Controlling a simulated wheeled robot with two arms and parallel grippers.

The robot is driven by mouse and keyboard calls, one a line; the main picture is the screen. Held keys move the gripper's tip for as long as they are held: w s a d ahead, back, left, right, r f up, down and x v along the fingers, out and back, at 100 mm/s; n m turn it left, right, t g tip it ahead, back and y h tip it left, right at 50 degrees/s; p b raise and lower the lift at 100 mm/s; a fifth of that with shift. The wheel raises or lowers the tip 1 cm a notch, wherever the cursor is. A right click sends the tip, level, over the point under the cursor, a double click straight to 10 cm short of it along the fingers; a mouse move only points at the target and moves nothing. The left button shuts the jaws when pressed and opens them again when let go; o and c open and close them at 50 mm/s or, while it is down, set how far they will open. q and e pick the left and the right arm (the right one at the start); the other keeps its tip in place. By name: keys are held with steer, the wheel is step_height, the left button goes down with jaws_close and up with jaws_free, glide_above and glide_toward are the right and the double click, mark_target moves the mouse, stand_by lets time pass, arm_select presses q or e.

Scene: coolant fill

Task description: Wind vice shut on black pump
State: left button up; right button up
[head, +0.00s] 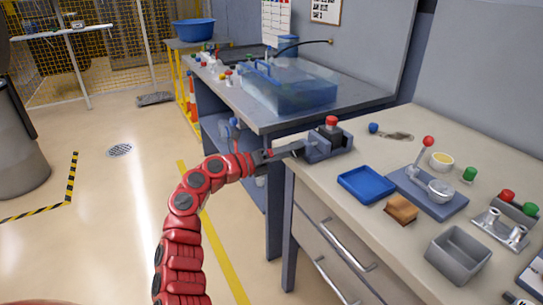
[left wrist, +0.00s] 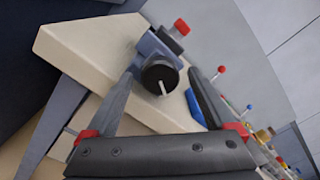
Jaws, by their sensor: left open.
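The blue-grey vice (head: 318,150) sits at the near left corner of the beige bench. The black pump (head: 331,133) with a red cap stands upright at the vice's jaws; I cannot tell how tightly they close on it. In the left wrist view the vice (left wrist: 152,46) shows end-on with a round black knob (left wrist: 158,72) and a pale pin. The red cap (left wrist: 182,27) shows behind it. My left gripper (head: 296,148) is at the vice's left end. Its open fingers lie either side of the knob; contact is unclear. My right gripper is out of view.
A blue tray (head: 366,184), a brown block (head: 401,209), a lever press (head: 430,185) and a grey bin (head: 458,252) stand on the beige bench (head: 325,195). A clear blue tank (head: 290,88) stands on the grey bench behind. The floor left of the benches is open.

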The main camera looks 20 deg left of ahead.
arm_select(q)
steer(key=v, duration=1.7)
steer(key=shift+f, duration=0.1)
